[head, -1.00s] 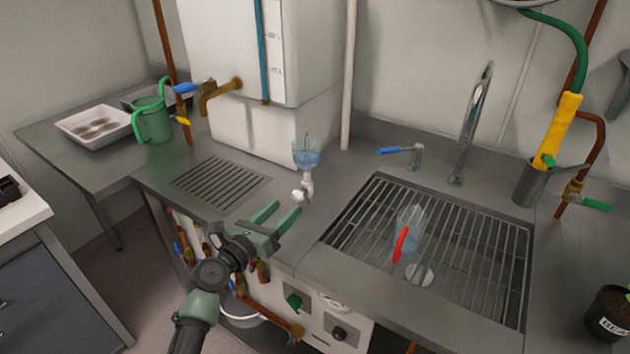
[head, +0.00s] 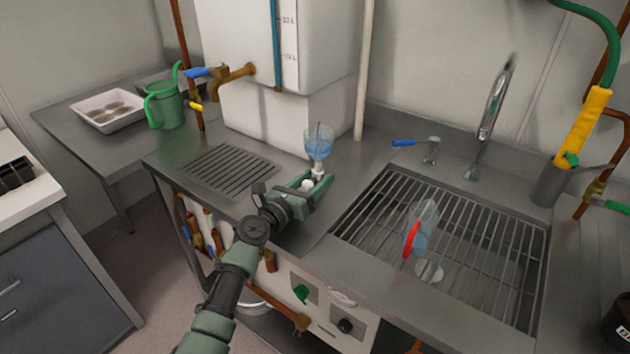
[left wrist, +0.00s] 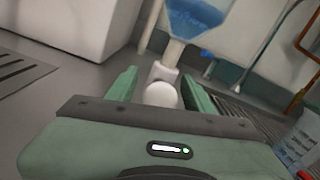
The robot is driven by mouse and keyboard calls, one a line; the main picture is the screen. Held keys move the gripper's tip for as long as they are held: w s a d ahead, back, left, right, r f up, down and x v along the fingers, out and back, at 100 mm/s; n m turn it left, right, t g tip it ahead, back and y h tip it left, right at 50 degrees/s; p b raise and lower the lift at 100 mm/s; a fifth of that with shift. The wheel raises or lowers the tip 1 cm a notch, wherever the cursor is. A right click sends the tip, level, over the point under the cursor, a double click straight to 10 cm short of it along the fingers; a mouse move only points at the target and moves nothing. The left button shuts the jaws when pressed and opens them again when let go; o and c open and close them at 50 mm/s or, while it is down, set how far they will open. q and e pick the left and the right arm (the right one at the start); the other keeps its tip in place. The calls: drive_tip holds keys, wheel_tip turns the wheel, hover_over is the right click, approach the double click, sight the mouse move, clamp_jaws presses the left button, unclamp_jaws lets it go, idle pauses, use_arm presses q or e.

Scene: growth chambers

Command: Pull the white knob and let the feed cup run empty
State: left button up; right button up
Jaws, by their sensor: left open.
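The feed cup (head: 319,143) is a clear funnel-like cup with blue liquid in it, standing on a white fitting on the counter left of the sink. It also shows at the top of the left wrist view (left wrist: 196,16). The white knob (head: 307,186) sticks out from the fitting below the cup. My left gripper (head: 314,184) is open, with its green fingers on either side of the knob. In the left wrist view the round white knob (left wrist: 161,95) lies between the fingers, and I cannot tell if they touch it. My right gripper is not in view.
A sink with a wire rack (head: 375,235) lies to the right, with a clear jug with a red handle (head: 424,225) on it. A white tank (head: 290,115) stands behind. A drain grille (head: 228,172) and a green watering can (head: 166,108) are to the left.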

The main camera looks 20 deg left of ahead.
use_arm(q)
clamp_jaws()
idle(1.4)
